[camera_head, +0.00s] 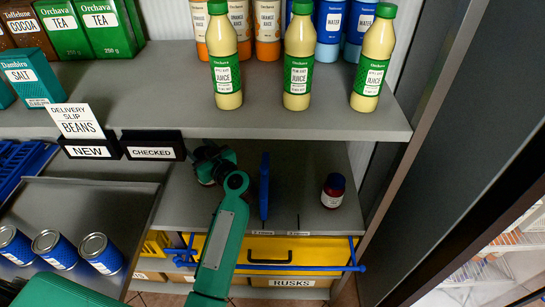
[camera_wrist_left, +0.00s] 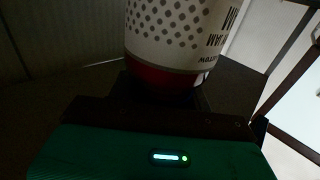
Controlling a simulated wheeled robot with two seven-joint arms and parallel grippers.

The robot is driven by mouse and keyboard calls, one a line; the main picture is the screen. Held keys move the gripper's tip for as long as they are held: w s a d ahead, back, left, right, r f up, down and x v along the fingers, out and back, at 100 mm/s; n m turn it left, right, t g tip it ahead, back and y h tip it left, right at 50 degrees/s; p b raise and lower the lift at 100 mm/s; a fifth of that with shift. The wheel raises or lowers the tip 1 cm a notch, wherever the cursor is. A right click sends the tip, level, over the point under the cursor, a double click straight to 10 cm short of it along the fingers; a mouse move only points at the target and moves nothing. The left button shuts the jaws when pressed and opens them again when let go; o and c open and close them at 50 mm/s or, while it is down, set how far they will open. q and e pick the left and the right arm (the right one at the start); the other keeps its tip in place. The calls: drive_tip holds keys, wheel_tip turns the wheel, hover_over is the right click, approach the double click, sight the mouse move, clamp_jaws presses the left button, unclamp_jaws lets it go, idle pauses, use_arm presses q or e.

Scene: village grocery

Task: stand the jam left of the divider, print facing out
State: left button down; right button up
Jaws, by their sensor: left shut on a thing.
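My left gripper (camera_head: 207,167) is over the lower shelf, left of the upright blue divider (camera_head: 264,186). It is shut on a jam jar (camera_wrist_left: 172,35), which fills the top of the left wrist view. The jar has a white label with grey dots and a red band; part of its print shows upside down at the right in that view. In the head view the held jar is mostly hidden by my gripper, so I cannot tell whether it touches the shelf. My right gripper is not in view.
A dark red jar with a blue lid (camera_head: 333,191) stands right of the divider. Juice bottles (camera_head: 299,65) stand on the shelf above (camera_head: 270,119), whose edge overhangs. Below are a yellow crate (camera_head: 282,249) and blue rail.

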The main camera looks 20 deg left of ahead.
use_arm(q)
drive_tip(key=shift+w+r, duration=0.15)
drive_tip(key=shift+r, duration=0.05)
drive_tip(key=shift+f, duration=0.15)
wheel_tip(320, 180, down, 10)
drive_tip(key=shift+a+r, duration=0.1)
drive_tip(key=shift+r, duration=0.05)
drive_tip(key=c, duration=0.6)
unclamp_jaws()
